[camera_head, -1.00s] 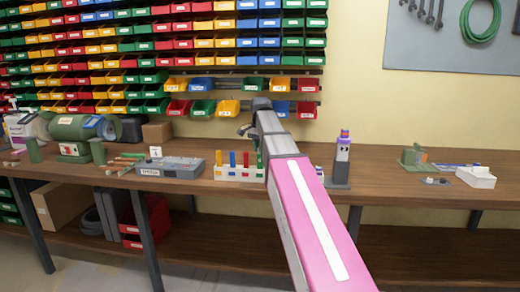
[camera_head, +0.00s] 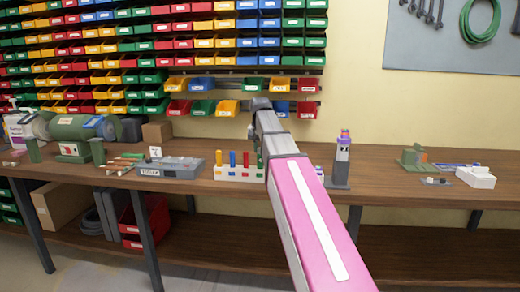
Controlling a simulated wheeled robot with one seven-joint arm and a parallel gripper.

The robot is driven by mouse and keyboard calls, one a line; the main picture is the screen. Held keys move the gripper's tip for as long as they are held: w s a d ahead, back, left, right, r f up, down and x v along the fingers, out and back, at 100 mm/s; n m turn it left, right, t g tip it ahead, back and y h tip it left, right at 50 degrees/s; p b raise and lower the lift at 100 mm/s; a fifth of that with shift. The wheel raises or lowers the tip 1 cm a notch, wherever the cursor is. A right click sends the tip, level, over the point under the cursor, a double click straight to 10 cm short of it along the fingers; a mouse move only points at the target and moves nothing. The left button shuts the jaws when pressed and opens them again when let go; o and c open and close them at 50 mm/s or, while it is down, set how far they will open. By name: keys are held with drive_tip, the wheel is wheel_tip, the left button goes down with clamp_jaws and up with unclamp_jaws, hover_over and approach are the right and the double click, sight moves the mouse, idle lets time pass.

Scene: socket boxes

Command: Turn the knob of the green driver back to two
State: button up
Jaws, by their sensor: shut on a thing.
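A white rack (camera_head: 236,174) on the bench holds upright drivers: a yellow one, a blue one, a red one and the green driver (camera_head: 260,159) at its right end. My arm covers part of the rack's right end and of the green driver. My gripper (camera_head: 252,132) is a small dark shape at the far end of my arm, just above the green driver. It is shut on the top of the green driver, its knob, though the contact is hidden. The knob's setting cannot be read. A small white card (camera_head: 155,152) with a mark stands left of the rack.
A grey box (camera_head: 169,168) with a label lies left of the rack. A tall grey stand with a purple top (camera_head: 343,147) is close on the right of my arm. Bins of many colours (camera_head: 228,108) hang behind. The bench right of the stand has free room.

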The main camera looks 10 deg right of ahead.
drive_tip(key=n, duration=0.5)
idle(0.3)
drive_tip(key=shift+n, duration=1.1)
drive_tip(key=n, duration=0.3)
drive_tip(key=shift+n, duration=0.4)
drive_tip(key=n, duration=0.3)
drive_tip(key=o, duration=1.3)
drive_tip(key=shift+n, duration=0.3)
drive_tip(key=shift+c, duration=0.2)
drive_tip(key=shift+r, duration=0.1)
